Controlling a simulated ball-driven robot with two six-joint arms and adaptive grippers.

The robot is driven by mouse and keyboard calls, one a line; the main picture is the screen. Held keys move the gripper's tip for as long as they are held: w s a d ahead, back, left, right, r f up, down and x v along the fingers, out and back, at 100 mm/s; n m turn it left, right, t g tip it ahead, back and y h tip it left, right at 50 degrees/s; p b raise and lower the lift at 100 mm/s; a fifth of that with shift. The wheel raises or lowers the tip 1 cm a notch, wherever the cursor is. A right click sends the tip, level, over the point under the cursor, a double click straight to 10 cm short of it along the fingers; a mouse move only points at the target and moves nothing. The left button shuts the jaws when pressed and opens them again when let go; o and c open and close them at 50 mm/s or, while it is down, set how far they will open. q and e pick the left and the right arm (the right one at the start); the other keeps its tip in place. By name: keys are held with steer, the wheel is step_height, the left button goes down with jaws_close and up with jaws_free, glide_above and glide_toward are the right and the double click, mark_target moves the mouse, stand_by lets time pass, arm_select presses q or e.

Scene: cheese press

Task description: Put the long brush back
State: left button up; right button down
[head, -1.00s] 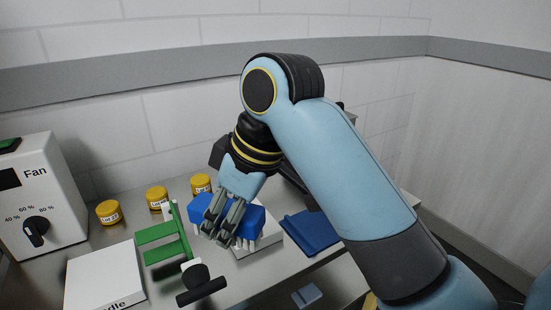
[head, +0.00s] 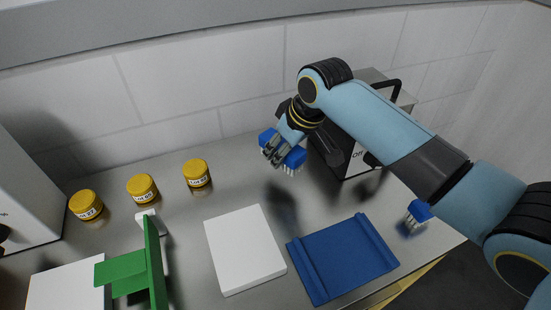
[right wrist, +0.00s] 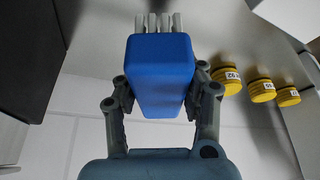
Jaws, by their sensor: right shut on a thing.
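My right gripper (head: 276,153) is shut on the long brush (head: 295,158), a blue block with pale bristles. It holds the brush above the counter near the back wall, with a shadow on the counter below it. In the right wrist view the brush's blue body (right wrist: 160,72) sits between both fingers, its bristles at the far end. A blue tray (head: 342,260) with raised side ridges lies empty at the front right. A smaller blue brush (head: 418,213) stands on the counter to the right of the tray. My left gripper is out of view.
A white block (head: 245,248) lies left of the tray. A green frame (head: 153,265) stands further left. Yellow-lidded jars (head: 197,174) line the back left. A dark-sided box with a handle (head: 360,150) stands behind my right arm. Bare counter lies below the held brush.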

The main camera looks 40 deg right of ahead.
steer(key=w, duration=0.1)
steer(key=w+f, duration=0.1)
steer(key=w+d+f, duration=0.1)
steer(key=shift+w+f+b, duration=0.25)
steer(key=shift+w+b, duration=0.05)
steer(key=shift+w, duration=0.1)
steer(key=shift+f, duration=0.25)
step_height(320, 180, down, 3)
steer(key=shift+r, duration=0.2)
steer(key=shift+f+b, duration=0.3)
steer(key=shift+f, duration=0.15)
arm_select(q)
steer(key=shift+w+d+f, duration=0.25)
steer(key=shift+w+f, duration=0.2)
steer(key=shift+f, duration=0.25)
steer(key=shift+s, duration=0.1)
arm_select(e)
steer(key=c, duration=0.7)
jaws_free()
steer(key=shift+f, duration=0.1)
steer(key=shift+c, duration=0.2)
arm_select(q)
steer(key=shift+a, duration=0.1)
